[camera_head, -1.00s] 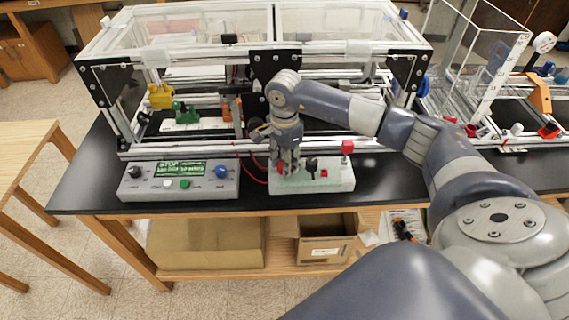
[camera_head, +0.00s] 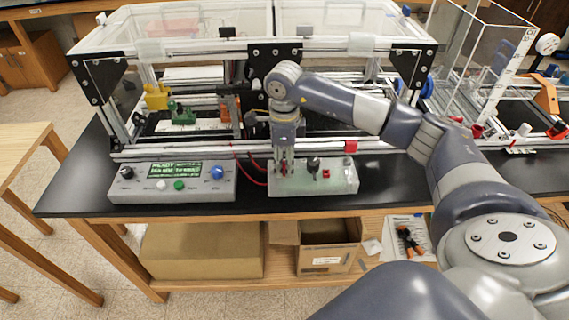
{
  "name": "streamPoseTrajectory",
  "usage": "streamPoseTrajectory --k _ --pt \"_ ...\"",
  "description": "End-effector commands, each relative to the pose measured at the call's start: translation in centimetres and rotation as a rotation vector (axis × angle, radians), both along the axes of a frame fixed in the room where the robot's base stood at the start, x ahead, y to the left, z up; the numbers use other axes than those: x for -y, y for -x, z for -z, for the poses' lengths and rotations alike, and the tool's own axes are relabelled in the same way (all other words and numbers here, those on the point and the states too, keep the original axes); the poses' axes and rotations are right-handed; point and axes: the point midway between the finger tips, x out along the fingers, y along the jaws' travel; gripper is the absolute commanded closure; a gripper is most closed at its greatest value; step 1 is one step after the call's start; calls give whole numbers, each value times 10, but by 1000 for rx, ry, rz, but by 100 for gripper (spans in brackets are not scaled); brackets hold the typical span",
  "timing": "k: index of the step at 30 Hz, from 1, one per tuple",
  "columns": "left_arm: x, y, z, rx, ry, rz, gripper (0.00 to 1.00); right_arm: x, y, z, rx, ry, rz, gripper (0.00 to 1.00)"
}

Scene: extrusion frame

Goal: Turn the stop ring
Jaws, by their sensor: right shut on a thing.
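The white control box (camera_head: 305,184) stands at the front edge of the black bench. My right gripper (camera_head: 283,166) points straight down over its left part. Its fingers are shut on a small red part, seemingly the stop ring (camera_head: 283,170), which they mostly hide. A black knob (camera_head: 313,163) and a small red button (camera_head: 326,173) sit on the same box, just right of the fingers. The grey console (camera_head: 172,184) to the left has a green display (camera_head: 176,170); its top line seems to read READY. My left gripper is not in view.
A clear-topped extrusion frame (camera_head: 300,143) stands close behind the box, with yellow and green parts (camera_head: 180,112) inside. Red cables (camera_head: 250,168) run between console and box. The bench right of the box is bare.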

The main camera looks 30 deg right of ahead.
Motion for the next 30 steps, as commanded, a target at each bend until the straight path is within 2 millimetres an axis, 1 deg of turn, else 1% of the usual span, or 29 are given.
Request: streamPoseTrajectory --k 6,17,18,20,30 --pt "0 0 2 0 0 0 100 0 0 1 -2 -1 31 90" --pt "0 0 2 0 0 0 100 0 1 1 -2 -1 33 90" --pt "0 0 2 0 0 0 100 0 1 1 -2 -1 33 60" --pt "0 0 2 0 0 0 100 0 0 1 -2 -1 33 46" --pt "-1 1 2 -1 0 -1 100 0 0 -1 -1 -1 33 46"
